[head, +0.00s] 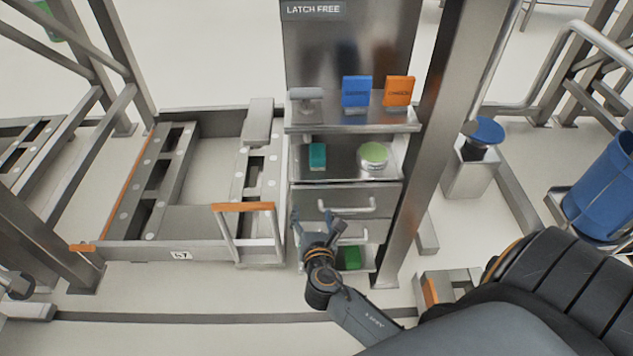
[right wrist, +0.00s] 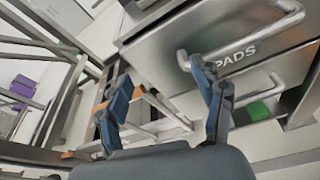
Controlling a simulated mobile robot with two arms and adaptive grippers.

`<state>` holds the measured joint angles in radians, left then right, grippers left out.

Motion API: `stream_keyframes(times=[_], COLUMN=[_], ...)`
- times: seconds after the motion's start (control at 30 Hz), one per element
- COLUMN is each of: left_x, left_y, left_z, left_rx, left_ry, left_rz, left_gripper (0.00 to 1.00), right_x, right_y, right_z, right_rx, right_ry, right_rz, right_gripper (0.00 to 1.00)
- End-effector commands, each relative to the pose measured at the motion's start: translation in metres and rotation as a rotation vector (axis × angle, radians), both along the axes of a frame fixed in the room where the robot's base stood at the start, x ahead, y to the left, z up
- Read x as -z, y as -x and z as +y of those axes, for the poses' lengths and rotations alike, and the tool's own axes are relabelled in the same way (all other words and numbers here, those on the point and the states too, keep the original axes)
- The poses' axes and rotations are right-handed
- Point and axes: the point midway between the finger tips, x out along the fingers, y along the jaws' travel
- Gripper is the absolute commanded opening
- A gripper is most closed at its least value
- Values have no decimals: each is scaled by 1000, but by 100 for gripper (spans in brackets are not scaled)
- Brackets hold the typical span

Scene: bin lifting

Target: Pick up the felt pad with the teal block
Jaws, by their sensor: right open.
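A small teal block (head: 317,156) stands on the left of the cabinet's middle shelf (head: 345,172). I cannot make out a felt pad in either view. Below that shelf are two closed drawers with bar handles; the upper one (head: 310,206) shows in the head view. In the right wrist view a drawer front (right wrist: 170,75) is marked PADS. My right gripper (head: 316,226) is open and empty in front of the drawers, below the teal block. In the right wrist view its fingers (right wrist: 160,85) are spread near a drawer handle (right wrist: 270,40). My left gripper is not in view.
A pale green round item (head: 373,153) sits right of the teal block. Blue (head: 356,91) and orange (head: 399,91) blocks stand on the top shelf. A green block (head: 348,257) lies low in the cabinet. A steel post (head: 425,140) rises close on the right, a low frame (head: 180,253) on the left.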

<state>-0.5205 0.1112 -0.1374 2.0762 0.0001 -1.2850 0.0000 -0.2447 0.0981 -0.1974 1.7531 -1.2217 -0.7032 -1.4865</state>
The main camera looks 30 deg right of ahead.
Motion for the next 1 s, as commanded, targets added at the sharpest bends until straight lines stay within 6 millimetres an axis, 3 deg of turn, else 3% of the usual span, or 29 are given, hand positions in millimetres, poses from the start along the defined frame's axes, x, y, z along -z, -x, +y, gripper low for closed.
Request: stream_keyframes(times=[0.03,0.2,0.3,0.7,1.0], left_x=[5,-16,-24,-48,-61], left_y=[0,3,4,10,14], left_z=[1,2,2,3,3], left_rx=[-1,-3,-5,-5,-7], left_ry=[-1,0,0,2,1], left_rz=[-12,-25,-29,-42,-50], left_gripper=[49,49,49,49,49], right_x=[-7,-54,-66,-69,-70], right_y=[-4,-5,-8,-68,-88], right_z=[-3,-12,-17,-54,-70], right_rx=[-1,26,35,36,37], right_ry=[88,307,353,360,360], right_rz=[-31,-80,-89,-90,-90], right_gripper=[68,68,68,68,68])
